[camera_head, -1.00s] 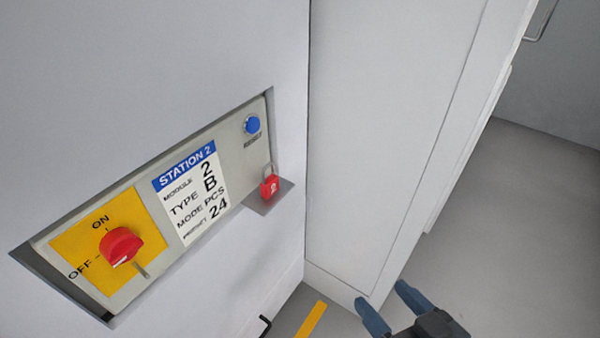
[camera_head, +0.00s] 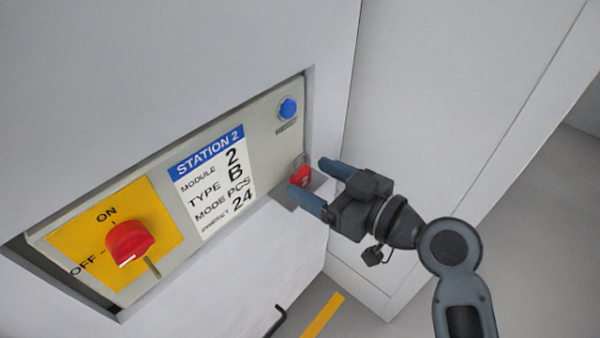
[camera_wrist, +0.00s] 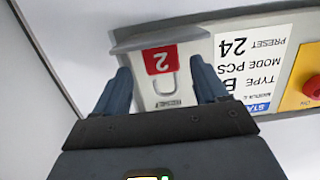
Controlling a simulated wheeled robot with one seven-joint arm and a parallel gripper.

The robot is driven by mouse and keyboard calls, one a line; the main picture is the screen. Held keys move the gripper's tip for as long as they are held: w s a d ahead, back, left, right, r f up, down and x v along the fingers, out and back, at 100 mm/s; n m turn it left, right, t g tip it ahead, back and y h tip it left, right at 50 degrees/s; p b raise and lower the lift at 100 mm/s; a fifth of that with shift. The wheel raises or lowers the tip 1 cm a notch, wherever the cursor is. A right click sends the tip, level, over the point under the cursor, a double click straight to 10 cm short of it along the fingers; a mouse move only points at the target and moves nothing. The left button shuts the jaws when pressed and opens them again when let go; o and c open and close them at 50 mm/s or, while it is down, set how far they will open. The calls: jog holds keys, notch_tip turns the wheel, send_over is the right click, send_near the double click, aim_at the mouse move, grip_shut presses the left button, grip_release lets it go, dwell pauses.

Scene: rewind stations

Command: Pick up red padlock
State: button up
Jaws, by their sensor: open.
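The red padlock (camera_head: 301,177) with its grey shackle stands on a small grey ledge (camera_head: 318,186) at the right end of the station panel. My gripper (camera_head: 313,183) is open, with its blue fingertips close to the padlock in the head view, one above right and one below.
The Station 2 panel (camera_head: 264,150) is recessed in a white cabinet. It bears a red rotary switch (camera_head: 130,243) on a yellow plate, a label (camera_head: 213,185) and a blue button (camera_head: 288,108). A white cabinet side (camera_head: 430,110) stands right of the ledge. A black handle (camera_head: 277,321) sits below.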

aim_at(305, 176)
jog(key=shift+x, duration=1.8)
jog(key=shift+s+a, duration=0.1)
jog(key=shift+s, duration=0.05)
jog(key=c, duration=1.1)
jog(key=shift+r, duration=0.15)
